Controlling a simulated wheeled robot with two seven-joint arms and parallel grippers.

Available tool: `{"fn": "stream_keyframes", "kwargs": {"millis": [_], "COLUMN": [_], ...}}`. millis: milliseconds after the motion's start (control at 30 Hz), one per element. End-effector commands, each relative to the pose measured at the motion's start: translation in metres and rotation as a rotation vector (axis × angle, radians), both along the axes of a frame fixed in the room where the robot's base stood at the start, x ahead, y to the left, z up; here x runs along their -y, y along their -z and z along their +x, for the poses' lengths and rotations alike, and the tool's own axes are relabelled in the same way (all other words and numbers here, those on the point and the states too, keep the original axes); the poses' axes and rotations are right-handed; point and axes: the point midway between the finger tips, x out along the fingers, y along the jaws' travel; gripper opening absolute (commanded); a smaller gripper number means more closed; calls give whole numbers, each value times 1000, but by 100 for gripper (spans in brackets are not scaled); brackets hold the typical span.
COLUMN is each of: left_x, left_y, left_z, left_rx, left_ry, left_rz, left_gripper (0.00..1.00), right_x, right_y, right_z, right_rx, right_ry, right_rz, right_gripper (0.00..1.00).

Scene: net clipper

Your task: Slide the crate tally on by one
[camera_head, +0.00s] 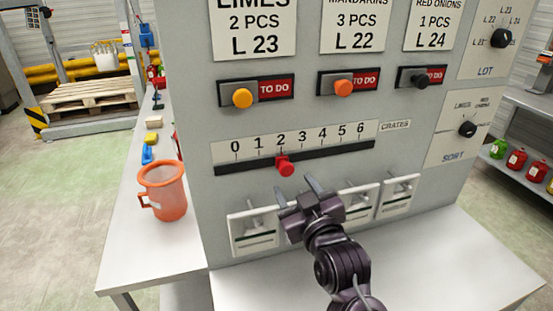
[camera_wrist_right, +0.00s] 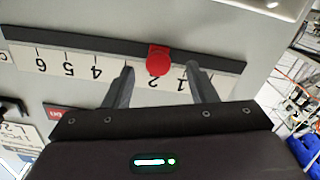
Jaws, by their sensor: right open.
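The crate tally is a dark slot (camera_head: 340,152) under a white scale numbered 0 to 6, with a "CRATES" label at its right. Its red knob (camera_head: 285,165) stands at the 2. In the right wrist view the scale is upside down, and the red knob (camera_wrist_right: 159,60) shows between my fingers beside the 2. My right gripper (camera_head: 297,189) is open and empty. In the head view its fingertips show just below the knob, pointing at the panel. I see no contact with the knob. My left gripper is not in view.
Above are "TO DO" switches (camera_head: 243,97) and order cards. LOT and SORT dials (camera_head: 467,129) are at the right. An orange mug (camera_head: 165,192) stands on the white table at the left.

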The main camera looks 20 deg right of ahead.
Motion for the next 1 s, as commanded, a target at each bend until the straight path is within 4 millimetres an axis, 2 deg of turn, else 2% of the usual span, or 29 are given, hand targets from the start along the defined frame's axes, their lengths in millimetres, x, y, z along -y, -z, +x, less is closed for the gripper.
{"fn": "stream_keyframes", "kwargs": {"millis": [167,400,467,567,767,867,1000], "left_x": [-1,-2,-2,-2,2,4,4], "left_y": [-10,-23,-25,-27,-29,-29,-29], "left_z": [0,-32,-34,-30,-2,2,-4], "left_rx": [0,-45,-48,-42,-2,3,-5], "left_ry": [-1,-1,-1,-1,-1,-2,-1], "left_rz": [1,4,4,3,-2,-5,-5], "left_gripper": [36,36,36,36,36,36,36], "right_x": [0,-2,-2,-2,-3,-3,-3], "right_y": [-6,-5,-4,-3,0,0,0], "right_z": [20,59,65,73,76,76,76], "right_rx": [10,7,7,7,5,5,5], "right_ry": [1,1,1,0,1,1,1], "right_rz": [-4,-2,-1,-1,-1,-1,-1], "right_gripper": [52,52,52,52,52,52,36]}}
